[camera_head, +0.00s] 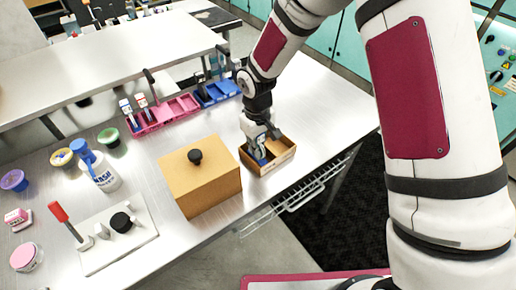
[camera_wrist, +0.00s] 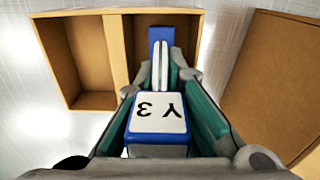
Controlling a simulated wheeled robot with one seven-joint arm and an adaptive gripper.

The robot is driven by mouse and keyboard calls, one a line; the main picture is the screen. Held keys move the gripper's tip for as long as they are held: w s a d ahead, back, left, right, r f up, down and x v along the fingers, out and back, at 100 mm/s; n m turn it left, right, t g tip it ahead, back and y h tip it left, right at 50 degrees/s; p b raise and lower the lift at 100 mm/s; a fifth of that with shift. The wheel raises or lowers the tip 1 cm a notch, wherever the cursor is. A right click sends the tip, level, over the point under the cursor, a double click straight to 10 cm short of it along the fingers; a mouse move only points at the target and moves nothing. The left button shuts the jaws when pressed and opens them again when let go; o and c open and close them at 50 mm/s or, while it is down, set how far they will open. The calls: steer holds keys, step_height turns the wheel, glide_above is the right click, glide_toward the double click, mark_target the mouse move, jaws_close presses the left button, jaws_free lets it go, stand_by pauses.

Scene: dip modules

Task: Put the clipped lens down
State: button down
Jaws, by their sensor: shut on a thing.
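My gripper (camera_head: 260,142) points down over a small open wooden tray (camera_head: 283,158) on the steel table. It is shut on a blue and white clip (camera_wrist: 158,122) marked "Y3", seen upside down in the wrist view. The clip's blue far end lies across the right-hand compartment of the tray (camera_wrist: 118,60) in that view. The left compartment looks empty. I cannot make out the lens itself, nor whether the clip touches the tray floor. In the head view the clip (camera_head: 258,155) is partly hidden by my fingers.
A wooden box with a black knob (camera_head: 200,180) stands close left of the tray. Pink (camera_head: 165,115) and blue (camera_head: 215,92) racks lie behind. A wash bottle (camera_head: 100,172), small pots and a red-handled tool (camera_head: 65,220) are further left. The table's front edge is near the tray.

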steer(key=shift+f, duration=0.35)
steer(key=shift+f, duration=0.1)
steer(key=c, duration=1.7)
jaws_free()
step_height(320, 180, up, 12)
steer(key=shift+a+r+b, duration=0.1)
steer(key=shift+b, duration=0.9)
steer(key=shift+r, duration=0.1)
